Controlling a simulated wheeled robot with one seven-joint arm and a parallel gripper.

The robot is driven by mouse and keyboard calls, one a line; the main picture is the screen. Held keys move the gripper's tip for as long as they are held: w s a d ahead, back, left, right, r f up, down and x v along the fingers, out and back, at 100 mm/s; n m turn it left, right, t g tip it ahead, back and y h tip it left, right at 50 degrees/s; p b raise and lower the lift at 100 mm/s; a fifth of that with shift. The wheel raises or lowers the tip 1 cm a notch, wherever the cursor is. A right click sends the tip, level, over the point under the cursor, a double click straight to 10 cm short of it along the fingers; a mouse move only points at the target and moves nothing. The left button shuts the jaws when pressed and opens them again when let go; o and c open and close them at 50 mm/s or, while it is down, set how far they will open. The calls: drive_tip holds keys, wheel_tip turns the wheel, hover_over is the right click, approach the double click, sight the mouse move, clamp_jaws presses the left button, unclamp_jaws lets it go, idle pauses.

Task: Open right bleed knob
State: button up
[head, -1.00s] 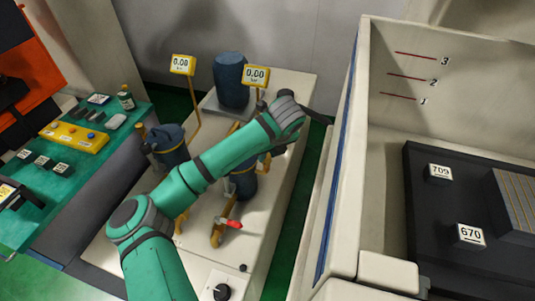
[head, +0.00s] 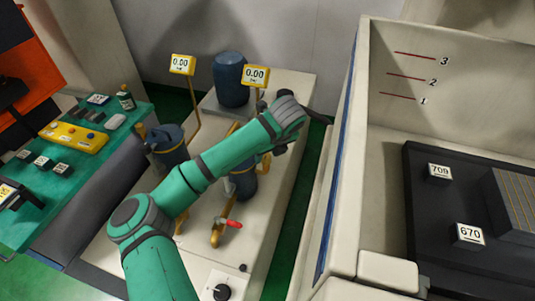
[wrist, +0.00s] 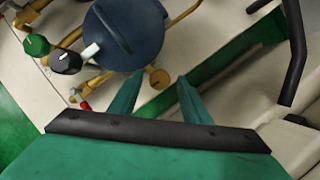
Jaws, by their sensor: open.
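A small round brass knob (wrist: 158,78) sticks out beside the dark blue canister (wrist: 125,35) in the wrist view; it looks like the right bleed knob. My gripper (wrist: 160,76) is open, its two green fingers pointing toward the knob, one on each side of it in the picture. I cannot tell whether the fingertips reach its depth or touch it. In the head view, the right canister (head: 243,182) is partly covered by my arm. The knob and my fingers are hidden there.
A red-handled valve (head: 232,224) sits on brass piping in front of the right canister. A second canister (head: 168,148) stands to the left. Gauges reading 0.00 (head: 256,76) stand behind. A tall pale tank wall (head: 340,190) rises on the right, across a narrow green floor gap.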

drive_tip(key=v, duration=1)
drive_tip(key=shift+s+r, duration=0.25)
drive_tip(key=shift+r, duration=0.05)
drive_tip(key=shift+d, duration=0.15)
